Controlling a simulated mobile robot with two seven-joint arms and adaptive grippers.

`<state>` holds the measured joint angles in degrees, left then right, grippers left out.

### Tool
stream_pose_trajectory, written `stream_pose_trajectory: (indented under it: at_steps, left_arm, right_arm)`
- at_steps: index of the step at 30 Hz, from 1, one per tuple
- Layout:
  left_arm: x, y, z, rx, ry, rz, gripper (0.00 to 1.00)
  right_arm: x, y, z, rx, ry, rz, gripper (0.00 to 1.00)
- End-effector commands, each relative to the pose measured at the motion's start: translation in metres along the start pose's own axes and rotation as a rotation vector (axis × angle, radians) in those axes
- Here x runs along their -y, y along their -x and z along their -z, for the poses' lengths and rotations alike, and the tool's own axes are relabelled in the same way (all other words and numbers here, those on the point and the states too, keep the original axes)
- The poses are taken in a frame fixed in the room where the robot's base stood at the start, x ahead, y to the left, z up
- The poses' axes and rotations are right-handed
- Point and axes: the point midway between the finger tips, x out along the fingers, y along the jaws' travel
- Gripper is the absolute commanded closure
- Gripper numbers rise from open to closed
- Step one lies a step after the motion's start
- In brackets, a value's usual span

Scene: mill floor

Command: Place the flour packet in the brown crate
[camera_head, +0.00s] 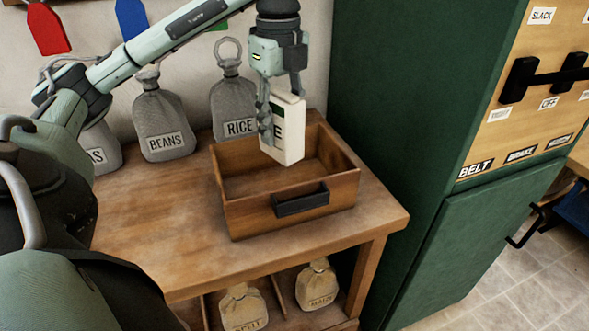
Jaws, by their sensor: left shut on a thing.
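The flour packet (290,134) is a white upright block with a dark green label on one side, partly covered by the gripper finger. My left gripper (266,130) points down and is shut on the flour packet. It holds the packet over the brown crate, and its lower end shows against the crate's inside; I cannot tell whether it touches the floor. The brown crate (243,216) is an open wooden box with a black handle on its front, standing on the wooden table. No other object shows inside it. My right gripper is not in view.
Grey sacks marked BEANS (163,120) and RICE (232,90) stand behind the crate along the wall. A green cabinet (400,120) rises close on the right. The wooden table (150,225) is bare left of the crate. Small tan sacks (243,305) sit on the shelf below.

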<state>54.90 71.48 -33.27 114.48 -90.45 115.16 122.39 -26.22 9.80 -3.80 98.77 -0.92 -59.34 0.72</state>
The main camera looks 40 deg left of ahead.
Motion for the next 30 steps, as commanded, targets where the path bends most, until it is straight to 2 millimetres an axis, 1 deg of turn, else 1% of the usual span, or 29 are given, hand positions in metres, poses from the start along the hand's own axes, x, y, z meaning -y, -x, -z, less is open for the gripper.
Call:
stream_pose_trajectory:
  at_steps: [1,4,6,9,14,21,23,30]
  left_arm:
    - [0.000,-0.011,0.001,-0.001,-0.002,-0.002,1.00]
    - [-0.001,-0.026,0.000,-0.001,-0.001,-0.002,1.00]
    - [-0.001,-0.040,0.000,-0.001,-0.001,-0.004,1.00]
    - [-0.001,-0.051,0.000,0.000,0.000,-0.003,1.00]
    - [0.000,-0.060,0.000,0.000,0.000,0.000,1.00]
    - [-0.001,-0.091,0.000,0.001,-0.001,-0.001,1.00]
    - [0.000,-0.094,0.000,0.002,-0.001,0.001,1.00]
    - [0.000,-0.094,0.000,0.001,-0.001,0.002,1.00]
  right_arm:
    - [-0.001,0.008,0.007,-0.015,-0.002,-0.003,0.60]
    - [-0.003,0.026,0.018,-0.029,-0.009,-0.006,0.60]
    - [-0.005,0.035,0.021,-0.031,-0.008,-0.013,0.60]
    - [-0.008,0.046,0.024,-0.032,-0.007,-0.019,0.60]
    - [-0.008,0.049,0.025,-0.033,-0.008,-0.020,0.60]
    - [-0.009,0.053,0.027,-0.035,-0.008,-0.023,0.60]
    - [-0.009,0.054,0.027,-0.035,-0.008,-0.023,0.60]
    - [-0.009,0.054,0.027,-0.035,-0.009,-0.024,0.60]
